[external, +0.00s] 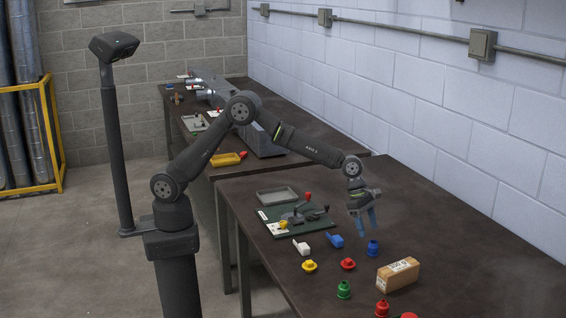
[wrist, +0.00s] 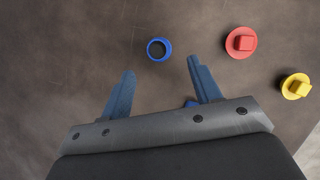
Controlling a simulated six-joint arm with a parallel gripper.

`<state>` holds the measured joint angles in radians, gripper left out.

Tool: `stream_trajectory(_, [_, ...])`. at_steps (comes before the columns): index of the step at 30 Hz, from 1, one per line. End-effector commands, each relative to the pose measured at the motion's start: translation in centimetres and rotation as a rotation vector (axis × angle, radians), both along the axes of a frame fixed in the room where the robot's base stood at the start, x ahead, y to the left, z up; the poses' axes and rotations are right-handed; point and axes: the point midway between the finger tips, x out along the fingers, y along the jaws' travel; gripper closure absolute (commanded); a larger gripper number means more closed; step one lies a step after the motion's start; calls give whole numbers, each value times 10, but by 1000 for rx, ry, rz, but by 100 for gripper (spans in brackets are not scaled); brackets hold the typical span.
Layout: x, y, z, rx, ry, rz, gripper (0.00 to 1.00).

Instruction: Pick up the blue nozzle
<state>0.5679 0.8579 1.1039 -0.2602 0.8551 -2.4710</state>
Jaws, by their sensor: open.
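The blue nozzle (external: 373,249) stands upright on the near dark table, with a wide round base and a narrower top. In the wrist view it shows from above as a blue ring with a dark centre (wrist: 149,47), just beyond the fingertips and between their lines. My gripper (external: 367,230) is above the table close to the nozzle, with its two blue fingers pointing down. In the wrist view my gripper (wrist: 160,66) is open and nothing is between its fingers. I see no contact with the nozzle.
Another blue piece (external: 334,240) and a white piece (external: 301,246) lie left of the nozzle. A red piece (external: 347,264), yellow piece (external: 309,266), green piece (external: 343,290) and cardboard box (external: 398,275) are nearby. A green board with levers (external: 275,219) lies behind.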

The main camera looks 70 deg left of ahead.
Motion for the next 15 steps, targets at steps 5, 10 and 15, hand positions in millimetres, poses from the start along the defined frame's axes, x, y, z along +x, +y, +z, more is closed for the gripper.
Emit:
stream_trajectory(5, [3, -5, -14, -1, 0, 0, 43])
stream_trajectory(10, [4, -7, -23, 1, 0, 0, 43])
stream_trajectory(15, [8, -11, -48, 1, 2, 0, 43])
